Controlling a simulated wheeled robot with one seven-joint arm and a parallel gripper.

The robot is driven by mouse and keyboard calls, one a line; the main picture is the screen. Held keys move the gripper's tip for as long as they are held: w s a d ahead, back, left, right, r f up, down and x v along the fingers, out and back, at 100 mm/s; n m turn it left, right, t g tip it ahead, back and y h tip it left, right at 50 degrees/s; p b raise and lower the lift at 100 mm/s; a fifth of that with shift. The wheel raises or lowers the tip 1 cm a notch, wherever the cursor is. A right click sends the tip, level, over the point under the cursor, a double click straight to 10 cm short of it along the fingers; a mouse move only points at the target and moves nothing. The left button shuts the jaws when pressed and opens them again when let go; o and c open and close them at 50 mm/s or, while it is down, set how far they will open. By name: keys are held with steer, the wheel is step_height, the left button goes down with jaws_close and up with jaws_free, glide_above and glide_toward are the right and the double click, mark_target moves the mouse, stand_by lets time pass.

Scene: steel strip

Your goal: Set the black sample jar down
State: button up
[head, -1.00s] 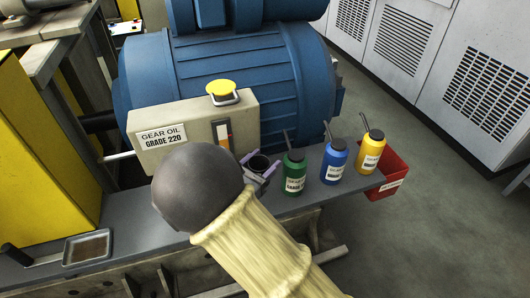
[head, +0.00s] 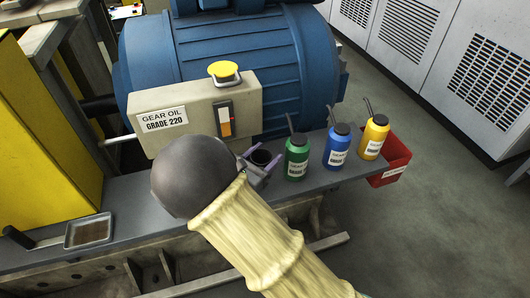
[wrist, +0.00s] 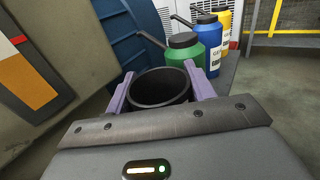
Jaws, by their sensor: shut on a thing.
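The black sample jar (head: 261,158) is an open-topped dark cup, upright between the purple fingers of my gripper (head: 262,163). In the wrist view the jar (wrist: 160,88) shows its round open mouth, with one finger of my gripper (wrist: 157,92) on each side. The jar is over or on the grey steel strip (head: 215,225), just left of the green bottle. Its base is hidden, so I cannot tell whether it touches the strip. My dark wrist and padded arm cover part of the strip.
Green (head: 297,158), blue (head: 337,147) and yellow (head: 374,137) spouted bottles stand in a row to the right. A red bin (head: 392,162) hangs at the strip's right end. The gear oil box (head: 190,112) stands close behind. A shallow tray (head: 89,231) sits at left.

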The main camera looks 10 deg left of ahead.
steer(key=shift+f+b, duration=1.05)
steer(key=shift+f, duration=1.1)
steer(key=o, duration=1.1)
steer(key=p+v, duration=0.2)
steer(key=v, duration=1.5)
steer(key=shift+s, duration=0.2)
steer(key=shift+a, duration=0.1)
